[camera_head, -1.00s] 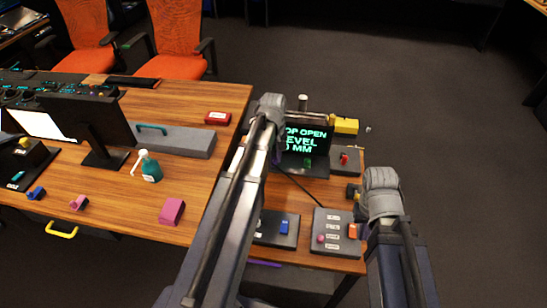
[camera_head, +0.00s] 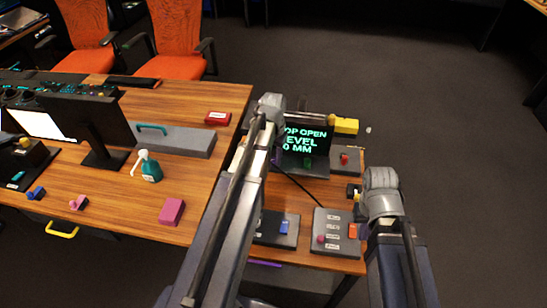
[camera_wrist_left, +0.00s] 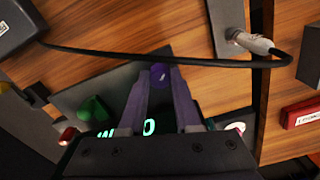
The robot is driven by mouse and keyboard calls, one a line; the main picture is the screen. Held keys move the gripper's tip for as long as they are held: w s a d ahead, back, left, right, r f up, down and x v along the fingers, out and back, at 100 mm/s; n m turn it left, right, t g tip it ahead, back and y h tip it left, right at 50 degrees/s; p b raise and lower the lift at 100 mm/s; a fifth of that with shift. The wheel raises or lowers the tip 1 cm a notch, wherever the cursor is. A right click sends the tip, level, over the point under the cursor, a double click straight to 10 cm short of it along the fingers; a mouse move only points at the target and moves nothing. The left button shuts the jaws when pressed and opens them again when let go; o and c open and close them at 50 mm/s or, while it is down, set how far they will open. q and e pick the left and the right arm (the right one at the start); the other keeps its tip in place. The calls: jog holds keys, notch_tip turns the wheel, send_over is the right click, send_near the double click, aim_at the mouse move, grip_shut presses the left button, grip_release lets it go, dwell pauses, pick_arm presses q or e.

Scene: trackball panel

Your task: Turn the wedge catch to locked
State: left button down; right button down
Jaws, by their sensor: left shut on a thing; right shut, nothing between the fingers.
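In the left wrist view, my left gripper (camera_wrist_left: 160,82) is shut on a small purple rounded knob (camera_wrist_left: 158,70), which may be the wedge catch. The knob stands at the dark screen panel (camera_wrist_left: 90,92), and its lower part is hidden between the fingers. In the head view, my left gripper (camera_head: 277,156) is largely hidden by its arm, at the left side of the screen panel (camera_head: 318,172). A locked or unlocked mark on the catch cannot be made out. My right gripper (camera_head: 362,213) is shut and empty beside the grey button box, mostly hidden under its wrist.
A green piece (camera_head: 308,163) sits on the screen panel. A grey button box (camera_head: 327,243), a blue-switch box (camera_head: 264,237) and a red-knobbed box (camera_head: 338,165) stand near. A black cable (camera_wrist_left: 180,58) crosses close to the left fingers. A yellow block (camera_head: 345,125) is behind.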

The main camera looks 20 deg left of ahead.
aim_at(273, 159)
pick_arm(q)
jog(key=m, duration=0.4)
jog(key=shift+m, duration=2.1)
jog(key=c, duration=0.6)
grip_release()
jog(key=shift+r, duration=0.1)
notch_tip(273, 159, up, 8)
jog(key=p, duration=0.8)
pick_arm(e)
notch_tip(273, 159, up, 8)
